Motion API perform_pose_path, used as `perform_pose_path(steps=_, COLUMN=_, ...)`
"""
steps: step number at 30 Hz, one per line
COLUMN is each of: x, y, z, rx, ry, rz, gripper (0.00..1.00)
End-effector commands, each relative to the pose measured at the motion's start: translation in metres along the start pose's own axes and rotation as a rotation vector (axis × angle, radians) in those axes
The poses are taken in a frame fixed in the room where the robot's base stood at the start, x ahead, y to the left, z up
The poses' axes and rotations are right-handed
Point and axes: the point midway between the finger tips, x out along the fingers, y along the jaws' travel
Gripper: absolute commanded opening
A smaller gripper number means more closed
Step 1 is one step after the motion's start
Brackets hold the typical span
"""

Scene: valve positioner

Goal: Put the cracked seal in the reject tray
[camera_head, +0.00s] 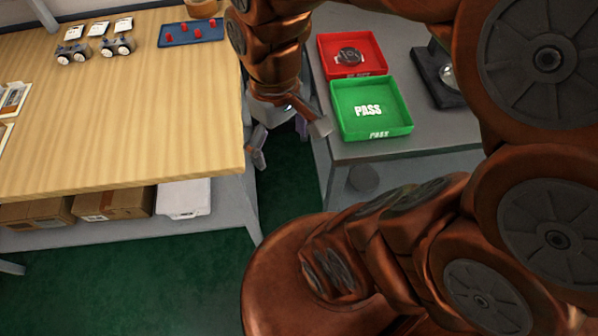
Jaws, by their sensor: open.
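A red tray (375,67) stands on the grey table at the right, behind the green tray; its front label is too small to read surely. A dark round piece (349,56) lies inside the red tray. It looks like a seal, but I cannot tell whether it is cracked. My gripper (289,139) is open, pointing down over the gap between the two tables, with nothing seen between its fingers. It is apart from the red tray, to its lower left.
A green tray (397,123) marked PASS stands in front of the red one. A dark stand (436,78) is to the right. The wooden table (120,130) holds small devices and a blue tray (192,39) with red pieces; its front is clear. Boxes (113,204) sit below.

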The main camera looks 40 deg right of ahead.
Motion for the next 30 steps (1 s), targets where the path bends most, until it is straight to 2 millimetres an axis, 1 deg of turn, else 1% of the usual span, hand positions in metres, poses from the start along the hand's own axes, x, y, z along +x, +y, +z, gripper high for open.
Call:
perform_pose_path(steps=1, x=0.008, y=-0.005, z=0.016, rx=0.025, ry=-0.018, rz=0.011, gripper=0.94)
perform_pose_path(steps=3, x=0.015, y=-0.01, z=0.031, rx=0.064, ry=-0.031, rz=0.021, gripper=0.94)
perform_pose_path(steps=7, x=0.026, y=-0.014, z=0.051, rx=0.116, ry=-0.055, rz=0.034, gripper=0.94)
perform_pose_path(steps=11, x=0.029, y=-0.015, z=0.058, rx=0.137, ry=-0.06, rz=0.038, gripper=0.94)
perform_pose_path(steps=19, x=0.028, y=-0.015, z=0.058, rx=0.138, ry=-0.06, rz=0.037, gripper=0.94)
perform_pose_path(steps=23, x=0.02, y=-0.015, z=0.059, rx=0.137, ry=-0.061, rz=0.037, gripper=0.94)
perform_pose_path(steps=26, x=0.006, y=-0.016, z=0.06, rx=0.137, ry=-0.06, rz=0.037, gripper=0.94)
perform_pose_path(steps=30, x=-0.019, y=-0.018, z=0.062, rx=0.137, ry=-0.06, rz=0.037, gripper=0.94)
